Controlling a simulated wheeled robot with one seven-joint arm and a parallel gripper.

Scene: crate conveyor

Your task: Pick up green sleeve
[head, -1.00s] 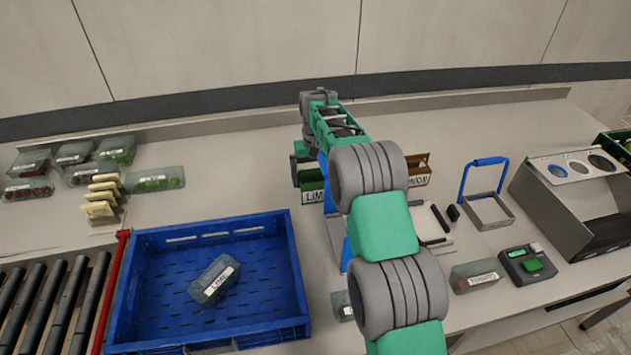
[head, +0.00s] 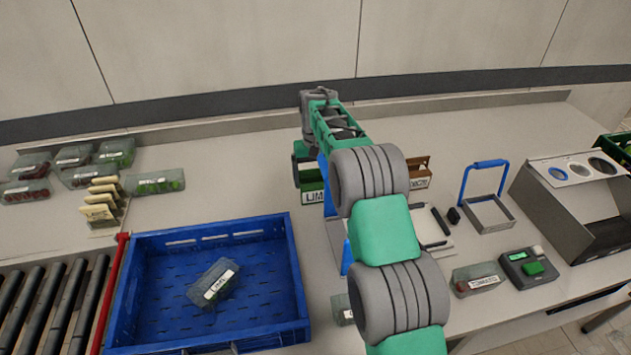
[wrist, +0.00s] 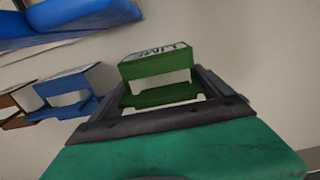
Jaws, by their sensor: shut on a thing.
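The green sleeve (wrist: 155,68) has a white label reading LIME and shows in the wrist view between the dark fingers of my gripper (wrist: 160,92), which is shut on it. In the head view the green sleeve (head: 313,188) sticks out left of my arm, behind the blue crate's right end. My arm hides most of the gripper there. A blue sleeve (wrist: 62,86) and a brown sleeve (wrist: 12,102) stand left of it in the wrist view. The brown sleeve also shows right of my arm in the head view (head: 419,180).
A blue crate (head: 300,270) holding one labelled clear pack (head: 213,282) stands at front left, beside a roller conveyor (head: 45,305). Several packs lie at back left.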

